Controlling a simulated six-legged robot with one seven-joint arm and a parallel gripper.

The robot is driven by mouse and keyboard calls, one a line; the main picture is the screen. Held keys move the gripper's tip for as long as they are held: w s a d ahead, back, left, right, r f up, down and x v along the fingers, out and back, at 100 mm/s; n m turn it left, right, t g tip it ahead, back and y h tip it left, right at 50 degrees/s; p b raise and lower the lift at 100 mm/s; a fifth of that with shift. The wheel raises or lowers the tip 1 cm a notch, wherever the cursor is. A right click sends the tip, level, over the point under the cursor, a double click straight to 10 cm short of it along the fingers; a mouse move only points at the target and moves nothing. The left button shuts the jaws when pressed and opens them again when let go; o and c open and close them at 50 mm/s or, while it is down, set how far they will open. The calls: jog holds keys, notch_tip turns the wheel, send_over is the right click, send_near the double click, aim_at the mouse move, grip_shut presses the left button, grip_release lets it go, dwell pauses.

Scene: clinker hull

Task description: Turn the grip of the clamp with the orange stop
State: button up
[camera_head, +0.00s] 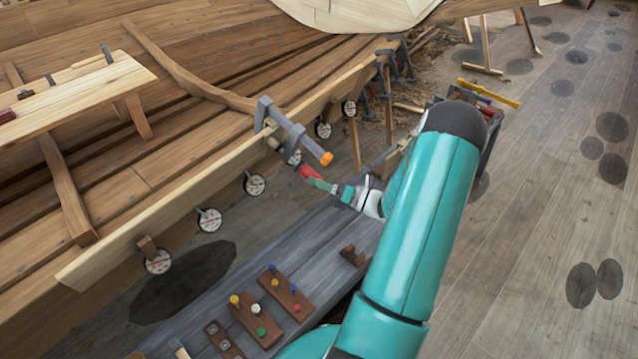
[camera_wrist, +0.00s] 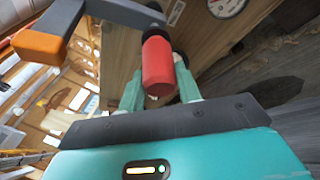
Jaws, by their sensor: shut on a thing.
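The grey clamp (camera_head: 287,126) sits over the top edge of the hull plank, and its bar ends in an orange stop (camera_head: 326,158). In the wrist view the orange stop (camera_wrist: 38,47) shows at the upper left on the grey bar. The clamp's red grip (camera_head: 309,173) hangs below the bar; in the wrist view the red grip (camera_wrist: 158,66) lies between the two green fingers. My gripper (camera_wrist: 160,92) is shut on the red grip.
Round dial tags (camera_head: 209,220) hang along the plank's lower side. A grey bench (camera_head: 330,225) below holds wooden blocks with coloured pegs (camera_head: 258,318). More clamps (camera_head: 400,60) sit farther along the hull. The plank floor (camera_head: 540,200) at right is open.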

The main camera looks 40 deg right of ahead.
jog(key=shift+s+f+m+y, duration=0.15)
jog(key=shift+m+y, duration=0.45)
jog(key=shift+m, duration=0.2)
jog(key=o, duration=1)
jog(key=shift+s+d, duration=0.1)
jog(key=v, duration=1.3)
jog(key=shift+s, duration=0.2)
jog(key=shift+d+f, duration=0.1)
jog(key=shift+f, duration=0.05)
